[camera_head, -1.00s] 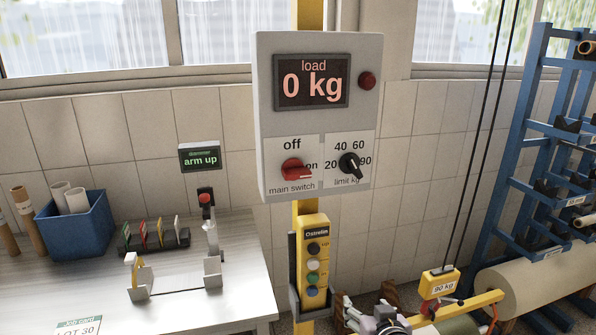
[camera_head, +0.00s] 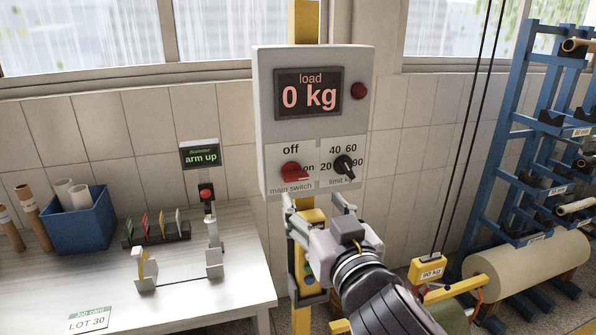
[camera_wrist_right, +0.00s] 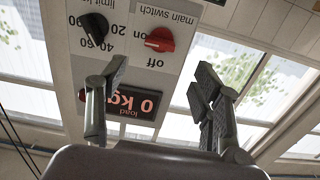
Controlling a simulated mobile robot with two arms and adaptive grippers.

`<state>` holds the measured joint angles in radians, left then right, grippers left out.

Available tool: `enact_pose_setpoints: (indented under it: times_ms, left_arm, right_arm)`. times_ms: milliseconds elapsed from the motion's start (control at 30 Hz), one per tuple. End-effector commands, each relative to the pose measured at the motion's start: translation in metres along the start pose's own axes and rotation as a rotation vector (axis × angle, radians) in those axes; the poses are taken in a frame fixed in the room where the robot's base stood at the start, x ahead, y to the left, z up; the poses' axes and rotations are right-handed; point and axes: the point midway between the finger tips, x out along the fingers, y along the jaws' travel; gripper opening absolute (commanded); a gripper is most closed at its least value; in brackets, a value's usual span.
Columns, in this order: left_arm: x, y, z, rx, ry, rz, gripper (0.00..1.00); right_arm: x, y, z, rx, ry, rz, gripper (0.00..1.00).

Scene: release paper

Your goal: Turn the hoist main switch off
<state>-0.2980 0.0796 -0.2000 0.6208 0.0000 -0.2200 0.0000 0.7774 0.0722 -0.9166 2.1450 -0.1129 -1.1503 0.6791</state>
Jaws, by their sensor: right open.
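The hoist control box (camera_head: 262,120) is a grey panel on a yellow post. The red main switch knob (camera_head: 291,172) is at its lower left, with "off" above it and "on" to its right; its white mark points toward "on". In the right wrist view the knob (camera_wrist_right: 160,39) appears upside down, beyond and between the fingers. My right gripper (camera_head: 318,205) is open and empty, just below the panel's lower edge, apart from the knob. In its wrist view the fingers (camera_wrist_right: 160,78) are spread wide. My left gripper is not in view.
The black limit knob (camera_head: 345,166) sits right of the switch. The display (camera_head: 308,94) reads 0 kg. A yellow pendant (camera_head: 313,214) hangs below, partly hidden by my right arm. A bench (camera_head: 190,290) stands left, a blue rack (camera_head: 515,110) right.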

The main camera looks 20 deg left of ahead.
Motion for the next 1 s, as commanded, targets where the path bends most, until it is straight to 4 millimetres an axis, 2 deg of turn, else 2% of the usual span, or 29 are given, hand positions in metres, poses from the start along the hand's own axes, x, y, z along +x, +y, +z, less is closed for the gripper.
enact_pose_setpoints:
  times_ms: [33, 200, 500, 700, 967, 1000]
  left_arm:
    - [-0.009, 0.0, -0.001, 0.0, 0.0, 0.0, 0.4]
    - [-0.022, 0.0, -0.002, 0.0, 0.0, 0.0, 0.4]
    - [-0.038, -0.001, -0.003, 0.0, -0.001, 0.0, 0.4]
    - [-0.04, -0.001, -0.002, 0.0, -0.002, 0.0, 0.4]
    - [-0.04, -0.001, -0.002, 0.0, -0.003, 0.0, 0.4]
    - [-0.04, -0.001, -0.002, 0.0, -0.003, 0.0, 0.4]
  right_arm:
    - [0.012, 0.001, -0.004, -0.003, -0.002, 0.002, 0.6]
    - [0.046, 0.001, -0.004, -0.002, -0.002, 0.002, 0.6]
    - [0.088, 0.0, -0.002, -0.001, 0.0, 0.001, 0.6]
    - [0.098, 0.0, -0.001, -0.001, 0.001, -0.001, 0.6]
    - [0.098, 0.0, 0.0, 0.0, 0.001, 0.0, 0.6]
    - [0.098, 0.0, 0.0, 0.0, 0.001, 0.0, 0.57]
